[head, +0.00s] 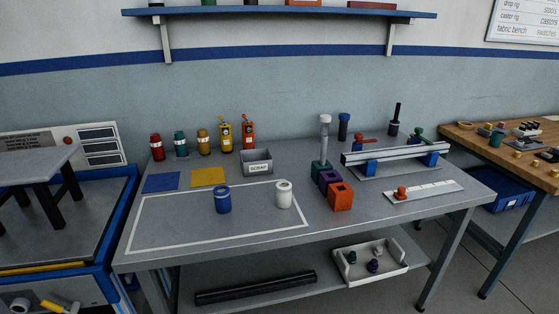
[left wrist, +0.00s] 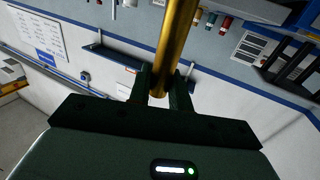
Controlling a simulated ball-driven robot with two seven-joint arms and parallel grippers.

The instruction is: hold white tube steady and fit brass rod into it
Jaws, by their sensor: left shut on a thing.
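A short white tube (head: 284,196) with a dark opening in its top stands upright on the grey table (head: 240,256), inside a white outlined area. In the left wrist view, my left gripper (left wrist: 163,76) is shut on a brass rod (left wrist: 180,30). The rod runs up out of the top of the picture, and its lower end shows between the fingers. Neither gripper is in the head view, so the rod's distance from the tube cannot be told.
Orange, purple and teal blocks (head: 340,197) stand right of the tube, with a tall white-topped post (head: 325,130) behind. A scrap bin (head: 257,163) and several coloured bottles (head: 226,135) stand at the back. A metal rail (head: 397,152) is at the right. The front of the table is clear.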

